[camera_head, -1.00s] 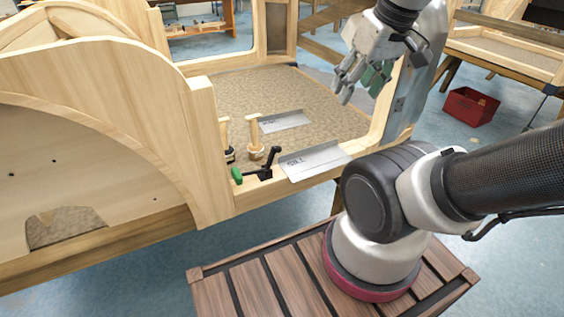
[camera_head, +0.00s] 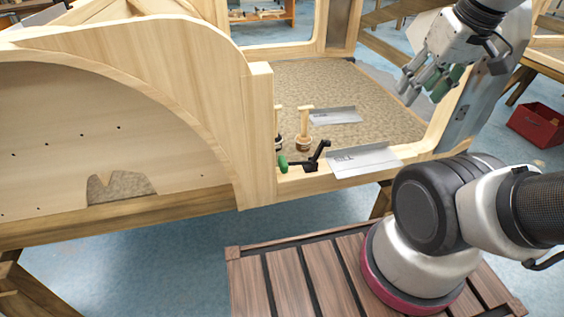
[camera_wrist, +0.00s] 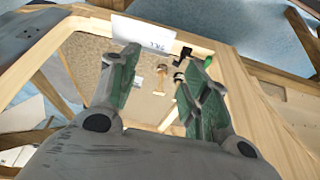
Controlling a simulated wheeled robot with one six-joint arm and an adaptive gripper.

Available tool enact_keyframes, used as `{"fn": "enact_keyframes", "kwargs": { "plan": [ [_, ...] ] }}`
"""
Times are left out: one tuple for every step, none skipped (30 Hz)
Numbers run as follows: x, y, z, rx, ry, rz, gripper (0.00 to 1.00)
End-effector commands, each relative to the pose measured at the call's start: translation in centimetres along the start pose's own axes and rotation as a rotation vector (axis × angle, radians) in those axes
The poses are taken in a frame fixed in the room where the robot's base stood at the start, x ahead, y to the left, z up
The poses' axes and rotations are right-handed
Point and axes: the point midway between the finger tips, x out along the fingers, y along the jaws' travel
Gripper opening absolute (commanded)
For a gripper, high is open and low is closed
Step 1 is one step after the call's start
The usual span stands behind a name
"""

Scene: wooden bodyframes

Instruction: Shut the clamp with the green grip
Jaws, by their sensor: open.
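The clamp (camera_head: 303,164) is a small black device on the wooden sill of the bodyframe. Its green grip (camera_head: 283,165) points left, and a black arm sticks up at its right end. In the wrist view the green grip (camera_wrist: 208,61) and the black clamp parts (camera_wrist: 184,52) show small, beyond the right finger. My gripper (camera_head: 420,88) is open and empty, raised at the upper right, well apart from the clamp. In the wrist view my gripper (camera_wrist: 157,72) shows two spread fingers with green pads.
A metal sill plate (camera_head: 363,160) lies right of the clamp, and another plate (camera_head: 335,115) lies behind. A wooden peg (camera_head: 304,130) stands behind the clamp. The curved wooden panel (camera_head: 190,85) rises on the left. A red bin (camera_head: 537,125) sits at the far right.

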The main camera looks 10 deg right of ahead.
Motion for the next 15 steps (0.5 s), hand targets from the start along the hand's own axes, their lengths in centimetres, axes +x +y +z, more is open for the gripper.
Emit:
{"fn": "enact_keyframes", "kwargs": {
  "plan": [
    [0.4, -0.3, -0.1, -0.014, -0.015, -0.006, 0.32],
    [0.7, -0.5, -0.1, -0.023, -0.031, -0.009, 0.26],
    [1.4, -0.8, -0.1, -0.037, -0.062, -0.013, 0.19],
    [2.0, -1.1, -0.3, -0.050, -0.088, -0.017, 0.14],
    [2.6, -1.4, -0.5, -0.064, -0.117, -0.021, 0.08],
    [3.4, -2.0, -1.0, -0.086, -0.158, -0.028, 0.01],
    [4.1, -2.5, -1.4, -0.102, -0.190, -0.033, 0.00],
    [4.9, -3.1, -1.9, -0.118, -0.220, -0.039, 0.00],
    [6.0, -4.0, -2.7, -0.152, -0.259, -0.049, 0.00],
    [6.8, -4.7, -3.3, -0.188, -0.285, -0.058, 0.00],
    [7.7, -5.4, -3.9, -0.233, -0.309, -0.069, 0.00],
    [8.9, -6.4, -4.7, -0.299, -0.336, -0.085, 0.00],
    [9.8, -7.2, -5.3, -0.353, -0.352, -0.099, 0.00],
    [10.7, -7.9, -5.8, -0.408, -0.369, -0.114, 0.00],
    [11.9, -8.9, -6.4, -0.486, -0.386, -0.135, 0.00]
  ]
}}
